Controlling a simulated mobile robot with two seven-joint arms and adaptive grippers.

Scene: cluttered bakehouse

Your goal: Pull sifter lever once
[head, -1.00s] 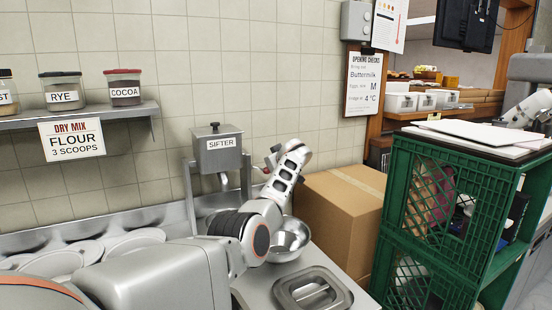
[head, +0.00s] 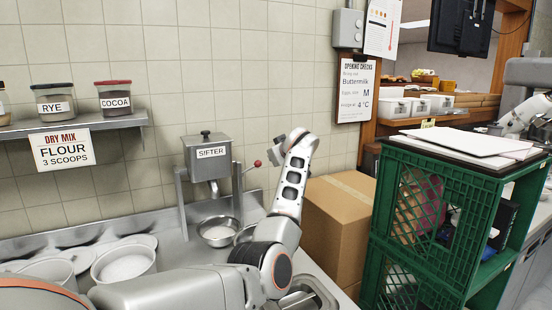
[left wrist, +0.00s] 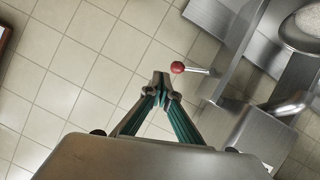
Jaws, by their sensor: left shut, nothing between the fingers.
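The grey sifter (head: 208,153) stands against the tiled wall on a metal frame. Its lever ends in a red knob (head: 257,163), sticking out to the right. The knob (left wrist: 177,67) also shows in the left wrist view, just right of my left gripper's fingertips (left wrist: 162,78). These are shut, with nothing between them, and appear apart from the knob. In the head view my left wrist rises right of the lever and mostly hides the gripper. A metal bowl (head: 220,232) with white powder sits under the sifter. My right gripper cannot be made out.
A cardboard box (head: 338,222) and green crates (head: 405,240) stand to the right. White tubs (head: 122,266) crowd the counter at left. A shelf (head: 75,129) with jars hangs above.

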